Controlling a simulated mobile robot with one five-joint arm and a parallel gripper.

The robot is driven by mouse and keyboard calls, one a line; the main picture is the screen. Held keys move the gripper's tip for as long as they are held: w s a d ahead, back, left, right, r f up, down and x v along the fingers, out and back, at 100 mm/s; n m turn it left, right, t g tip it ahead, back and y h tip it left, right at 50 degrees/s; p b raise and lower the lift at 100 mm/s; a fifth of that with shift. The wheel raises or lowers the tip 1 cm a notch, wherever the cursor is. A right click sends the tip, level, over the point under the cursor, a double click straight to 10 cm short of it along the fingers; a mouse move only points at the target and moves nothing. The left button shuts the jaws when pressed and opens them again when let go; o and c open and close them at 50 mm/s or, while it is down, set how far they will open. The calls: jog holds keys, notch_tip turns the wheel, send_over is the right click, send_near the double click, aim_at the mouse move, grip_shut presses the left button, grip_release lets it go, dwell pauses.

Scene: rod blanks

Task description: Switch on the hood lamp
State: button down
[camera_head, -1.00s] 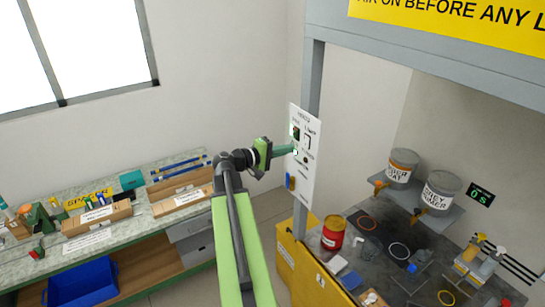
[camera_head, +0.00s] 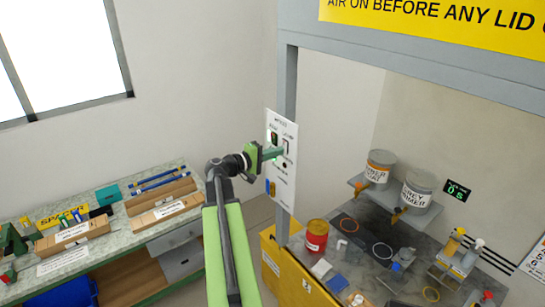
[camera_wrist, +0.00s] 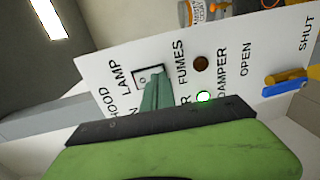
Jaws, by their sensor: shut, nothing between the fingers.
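The white control panel (camera_head: 283,187) is on the grey hood post. In the wrist view, the hood lamp switch (camera_wrist: 142,81) is a pale rocker in a dark frame beside the HOOD LAMP lettering. My gripper (camera_head: 281,153) is shut and empty, pointing at the panel. In the wrist view, its teal fingers (camera_wrist: 153,88) overlap the switch and hide part of it. I cannot tell whether they touch it. The hood lamp itself is not clearly visible.
A blue and yellow damper lever (camera_wrist: 288,84) sticks out of the panel. A workbench (camera_head: 110,236) with trays stands at left.

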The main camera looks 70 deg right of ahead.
jog(key=f+b+v, duration=0.1)
jog(key=f+v, duration=0.2)
jog(key=v, duration=1)
jog(key=shift+w+a+b, duration=0.25)
jog(key=shift+a+b, duration=0.1)
jog(key=shift+a, duration=0.1)
jog(key=w+a+f+n+t+y+b, duration=0.1)
jog(key=w+a+f+n+t+b, duration=0.25)
jog(key=w+a+f+b, duration=0.6)
jog(key=w+a+f+n+t+y+b, duration=0.15)
jog(key=w+a+f+t+b, duration=0.3)
jog(key=w+a+f, duration=1)
jog(key=a+f+y+b, duration=0.1)
jog(key=a+f+y, duration=0.2)
jog(key=a, duration=0.8)
jog(key=a+f+n+t+y+b, duration=0.1)
jog(key=a+f+y, duration=0.3)
jog(key=a+f, duration=0.3)
jog(key=a+f+y+b, duration=0.2)
jog(key=a+f+y, duration=0.2)
jog(key=a, duration=1.1)
jog(key=shift+w+a+f+n, duration=0.35)
jog(key=shift+w+f+n, duration=0.1)
jog(key=shift+f, duration=0.25)
jog(key=shift+s+y, duration=0.1)
jog(key=shift+y, duration=0.15)
